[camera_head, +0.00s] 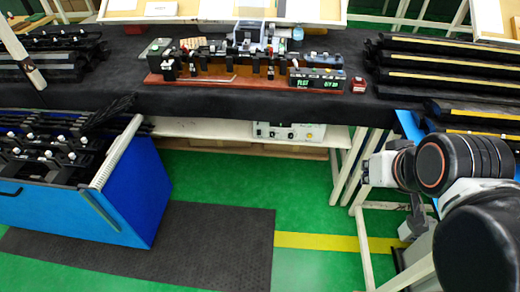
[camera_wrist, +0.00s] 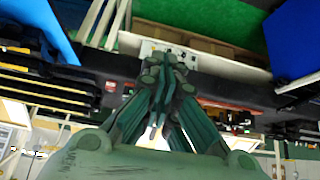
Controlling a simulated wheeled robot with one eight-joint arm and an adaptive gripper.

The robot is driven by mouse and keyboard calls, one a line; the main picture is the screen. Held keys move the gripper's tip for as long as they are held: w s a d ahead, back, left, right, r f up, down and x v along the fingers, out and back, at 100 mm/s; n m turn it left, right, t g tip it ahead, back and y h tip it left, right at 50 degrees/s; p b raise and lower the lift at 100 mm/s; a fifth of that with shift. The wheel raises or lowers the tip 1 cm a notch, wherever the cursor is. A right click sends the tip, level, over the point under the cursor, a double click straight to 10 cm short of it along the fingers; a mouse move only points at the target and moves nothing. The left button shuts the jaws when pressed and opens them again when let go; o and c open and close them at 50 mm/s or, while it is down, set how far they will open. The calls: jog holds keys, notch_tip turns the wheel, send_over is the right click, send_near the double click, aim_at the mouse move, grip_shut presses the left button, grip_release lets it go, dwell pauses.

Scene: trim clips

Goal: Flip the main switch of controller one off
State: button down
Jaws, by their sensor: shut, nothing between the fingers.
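A pale controller box (camera_head: 290,132) with several knobs sits on the shelf under the black-covered bench in the head view. Its label and main switch are too small to read, so I cannot tell whether it is controller one. In the wrist view, a pale panel (camera_wrist: 170,50), seemingly the same box, shows just beyond my fingers and is partly hidden by them. My gripper (camera_wrist: 168,68) has its dark green fingers drawn together and empty. In the head view my arm is at the right, apart from the box.
On the bench, a red-brown board (camera_head: 225,86) carries a clip fixture and a green-lit display (camera_head: 317,79). A blue crate (camera_head: 135,195) of black parts stands at left. Black trim strips (camera_head: 440,65) lie at right. White table legs (camera_head: 350,165) stand between my arm and the box.

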jog(key=shift+w, duration=0.2)
jog(key=w+a+f+n+t+h+b, duration=0.1)
jog(key=w+a+n, duration=0.2)
jog(key=w+n, duration=0.75)
jog(key=w+a+f+n+t+b, duration=0.1)
jog(key=w+a+f+n+b, duration=0.2)
jog(key=w, duration=1.4)
jog(key=w+a+f+n+t, duration=0.1)
jog(key=w+a+f+n, duration=0.8)
jog(key=w+f, duration=0.35)
jog(key=w+a+f+n+t, duration=0.1)
jog(key=a+f+n, duration=0.3)
jog(key=f, duration=0.5)
jog(key=w+a+f+n+b, duration=0.1)
jog(key=a+f+n, duration=0.3)
jog(key=f, duration=0.5)
jog(key=w+a+f+n+t+b, duration=0.1)
jog(key=a+f+n, duration=0.3)
jog(key=f, duration=0.6)
jog(key=shift+a+n+t+y, duration=0.3)
jog(key=shift+a+n, duration=0.1)
jog(key=shift+n, duration=0.15)
jog(key=shift+w, duration=0.2)
